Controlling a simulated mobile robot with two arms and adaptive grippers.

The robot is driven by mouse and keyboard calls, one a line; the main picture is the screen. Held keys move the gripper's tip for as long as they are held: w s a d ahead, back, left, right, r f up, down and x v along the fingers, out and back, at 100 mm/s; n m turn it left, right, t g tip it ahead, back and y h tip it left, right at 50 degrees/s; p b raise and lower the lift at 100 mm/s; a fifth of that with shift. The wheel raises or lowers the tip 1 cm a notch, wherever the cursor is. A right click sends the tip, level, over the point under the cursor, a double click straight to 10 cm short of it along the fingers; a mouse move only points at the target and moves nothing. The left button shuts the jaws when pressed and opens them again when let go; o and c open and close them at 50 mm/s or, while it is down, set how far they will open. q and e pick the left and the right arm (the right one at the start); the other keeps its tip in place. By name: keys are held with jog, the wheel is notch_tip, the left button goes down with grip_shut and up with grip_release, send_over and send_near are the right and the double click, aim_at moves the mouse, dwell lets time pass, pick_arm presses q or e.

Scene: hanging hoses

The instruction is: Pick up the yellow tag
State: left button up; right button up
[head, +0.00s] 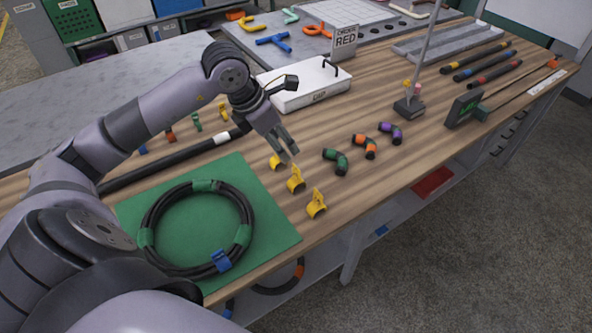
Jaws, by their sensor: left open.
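A small yellow tag (223,112) stands behind the long black hose, at the right end of a row of small tags. My left gripper (286,151) is open with nothing seen between its fingers. It is to the right of and in front of that tag, pointing down toward the wooden table. Its fingertips are close to the rearmost of three larger yellow clips, the rear one (276,162), the middle one (296,181) and the front one (316,205). I cannot tell whether they touch it. My right gripper is not in view.
A coiled black hose (147,215) lies on a green mat (275,225). A white case (305,88) stands behind my gripper, with an "ORDER RED" sign (344,42). Green (335,161), orange (364,146) and purple (390,133) elbows lie to the right. Bare wood lies right of the front clip.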

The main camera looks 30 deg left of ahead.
pick_arm(q)
jog(key=p, duration=0.3)
send_over(302, 177)
jog(key=s, duration=0.2)
jog(key=f, duration=1.1)
jog(key=shift+s+a, duration=0.15)
jog(key=shift+a, duration=0.2)
jog(key=x, duration=0.2)
jog(key=p+x, duration=0.1)
jog(key=x, duration=0.1)
jog(key=shift+a+f, duration=0.15)
jog(key=shift+f, duration=0.2)
jog(key=shift+w+f, duration=0.25)
jog(key=shift+w, duration=0.1)
jog(key=shift+c, duration=0.3)
jog(key=c, duration=0.8)
